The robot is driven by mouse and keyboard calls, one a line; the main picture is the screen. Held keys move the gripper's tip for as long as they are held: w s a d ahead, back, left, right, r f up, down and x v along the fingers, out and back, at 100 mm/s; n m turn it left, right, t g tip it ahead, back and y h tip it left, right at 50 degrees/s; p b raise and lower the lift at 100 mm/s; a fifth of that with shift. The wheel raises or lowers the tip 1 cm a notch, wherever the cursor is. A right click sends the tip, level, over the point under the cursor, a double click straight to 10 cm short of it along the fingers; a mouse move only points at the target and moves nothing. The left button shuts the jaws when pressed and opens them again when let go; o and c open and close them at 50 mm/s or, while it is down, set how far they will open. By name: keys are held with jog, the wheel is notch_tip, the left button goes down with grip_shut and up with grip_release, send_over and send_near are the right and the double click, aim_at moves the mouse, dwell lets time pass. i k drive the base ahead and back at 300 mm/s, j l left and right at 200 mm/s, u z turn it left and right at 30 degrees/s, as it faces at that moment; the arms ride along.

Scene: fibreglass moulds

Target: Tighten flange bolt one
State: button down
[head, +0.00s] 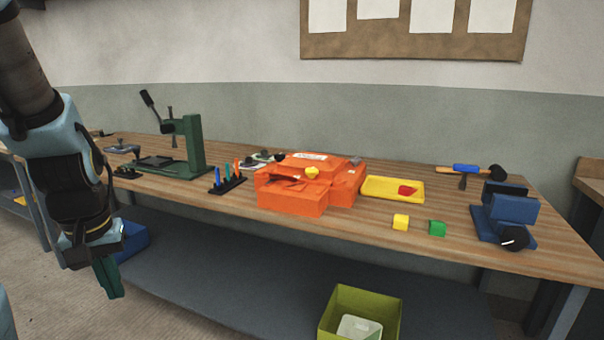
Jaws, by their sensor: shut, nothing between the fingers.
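An orange block-like mould (290,201) sits on the wooden bench, near its middle. A small yellow rounded piece (312,172) and a white label show on its top. A small grey piece (355,160) is at its back right corner. I cannot pick out a flange bolt at this size, nor tell which one is bolt one. My gripper (115,294) hangs at the left, pointing down in front of the bench, well apart from the mould. Its teal fingers are together and hold nothing.
A green press (194,146) and a rack of coloured tools (226,186) stand left of the mould. A green bin (340,308) stands below.

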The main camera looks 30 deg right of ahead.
aim_at(279, 157)
jog(key=i+l, duration=0.45)
jog(key=i+l+u, duration=0.3)
jog(key=l+u, duration=0.3)
jog(key=i+l+u, duration=0.15)
jog(key=l+u, duration=0.15)
jog(key=l, duration=0.2)
jog(key=u, duration=0.4)
